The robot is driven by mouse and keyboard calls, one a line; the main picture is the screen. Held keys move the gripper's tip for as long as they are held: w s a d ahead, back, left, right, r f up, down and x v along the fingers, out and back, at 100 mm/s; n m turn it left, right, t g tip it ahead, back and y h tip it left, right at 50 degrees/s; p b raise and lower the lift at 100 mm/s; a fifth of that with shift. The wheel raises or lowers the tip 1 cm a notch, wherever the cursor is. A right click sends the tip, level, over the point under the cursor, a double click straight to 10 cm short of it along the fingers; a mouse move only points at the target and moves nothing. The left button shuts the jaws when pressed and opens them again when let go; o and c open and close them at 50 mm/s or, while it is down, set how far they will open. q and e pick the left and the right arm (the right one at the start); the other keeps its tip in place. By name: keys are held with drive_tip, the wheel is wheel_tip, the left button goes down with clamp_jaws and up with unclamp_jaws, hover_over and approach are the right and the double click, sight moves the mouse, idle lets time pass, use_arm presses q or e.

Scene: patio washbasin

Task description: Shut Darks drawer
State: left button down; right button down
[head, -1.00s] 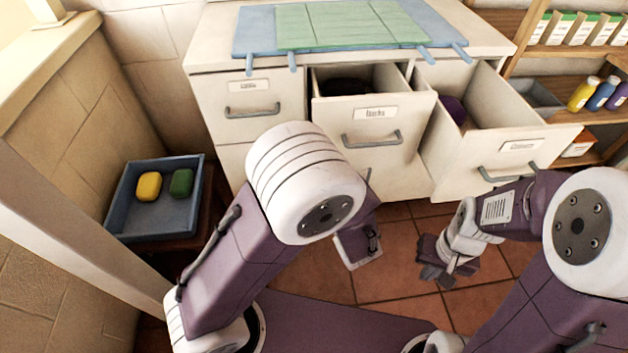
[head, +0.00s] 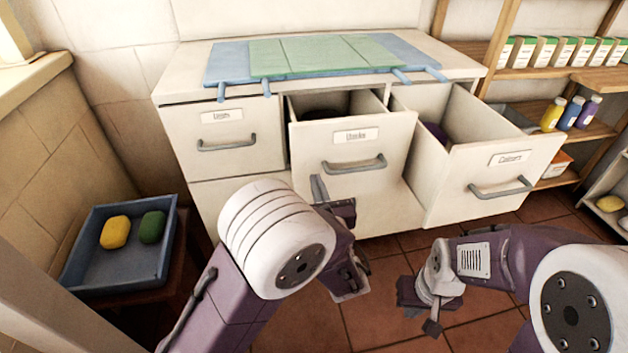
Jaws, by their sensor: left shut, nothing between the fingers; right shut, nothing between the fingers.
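The middle drawer, labelled Darks (head: 395,140), stands pulled out of the white cabinet, with a grey bar handle (head: 355,165) on its front. Something dark lies inside it, mostly in shadow. My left gripper (head: 319,188) is shut and empty, just in front of the lower left part of the Darks front, below the left end of the handle. I cannot tell whether it touches the front. My arm's white joint hides part of the cabinet below. My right gripper (head: 432,322) is shut and empty, low over the floor in front of the cabinet.
The Colours drawer (head: 500,185) stands further out on the right, with something purple inside. The Lights drawer (head: 222,155) is closed. A blue tray (head: 120,270) with soaps is at left; shelves with bottles (head: 572,112) are at right.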

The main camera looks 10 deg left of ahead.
sight(311, 167)
use_arm(q)
drive_tip(key=x, duration=0.3)
drive_tip(key=shift+w+b, duration=0.1)
drive_tip(key=shift+b, duration=0.3)
drive_tip(key=shift+w, duration=0.15)
use_arm(e)
drive_tip(key=shift+f, duration=0.7)
use_arm(q)
drive_tip(key=shift+a, duration=0.1)
